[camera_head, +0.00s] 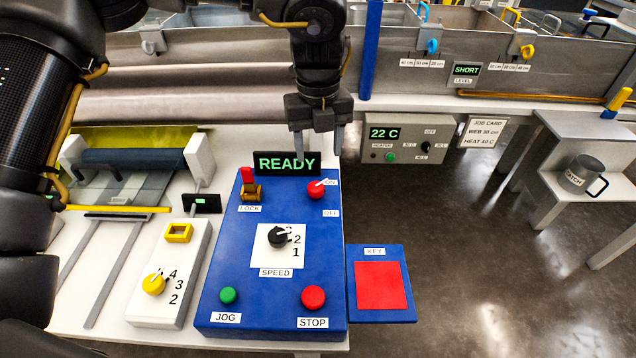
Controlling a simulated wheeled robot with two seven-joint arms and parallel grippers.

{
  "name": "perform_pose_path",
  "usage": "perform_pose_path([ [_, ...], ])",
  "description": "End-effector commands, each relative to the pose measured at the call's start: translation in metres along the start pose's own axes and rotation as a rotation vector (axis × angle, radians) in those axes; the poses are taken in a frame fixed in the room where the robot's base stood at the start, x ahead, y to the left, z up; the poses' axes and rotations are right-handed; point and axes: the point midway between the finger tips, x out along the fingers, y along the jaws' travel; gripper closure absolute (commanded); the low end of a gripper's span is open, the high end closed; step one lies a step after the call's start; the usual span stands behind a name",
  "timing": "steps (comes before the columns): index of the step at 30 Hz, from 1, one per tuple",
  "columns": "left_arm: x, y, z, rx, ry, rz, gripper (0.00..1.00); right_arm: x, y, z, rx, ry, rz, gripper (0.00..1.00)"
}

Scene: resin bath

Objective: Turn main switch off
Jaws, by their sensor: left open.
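The main switch (316,190) is a red knob with a white pointer at the upper right of the blue control panel (215,285). Its labels read ON above and OFF below, and the pointer is turned toward ON. A display (287,164) behind the panel reads READY in green. My left gripper (318,150) hangs down above the far end of the panel, just behind the switch. Its two fingers are apart with nothing between them, and they do not touch the knob. My right gripper is not in view.
A red key pad (381,286) lies right. A heater box (408,140) stands behind.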

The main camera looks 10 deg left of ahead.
Motion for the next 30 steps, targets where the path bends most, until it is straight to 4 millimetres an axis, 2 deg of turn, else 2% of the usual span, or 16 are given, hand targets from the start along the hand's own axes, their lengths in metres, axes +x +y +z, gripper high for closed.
perform_pose_path([
  [4, -0.007, 0.006, 0.005, -0.023, -0.009, 0.011, 0.45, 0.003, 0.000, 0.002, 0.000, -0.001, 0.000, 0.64],
  [8, -0.003, 0.006, 0.004, -0.022, -0.008, 0.013, 0.45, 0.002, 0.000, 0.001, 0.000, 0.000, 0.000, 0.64],
  [11, 0.008, 0.007, 0.004, -0.021, -0.008, 0.014, 0.45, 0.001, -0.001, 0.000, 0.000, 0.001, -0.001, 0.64],
  [24, 0.085, 0.006, 0.004, -0.018, -0.007, 0.013, 0.45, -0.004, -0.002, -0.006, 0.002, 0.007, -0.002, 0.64],
  [30, 0.100, 0.006, 0.004, -0.018, -0.008, 0.012, 0.45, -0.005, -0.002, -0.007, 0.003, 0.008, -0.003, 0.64],
])
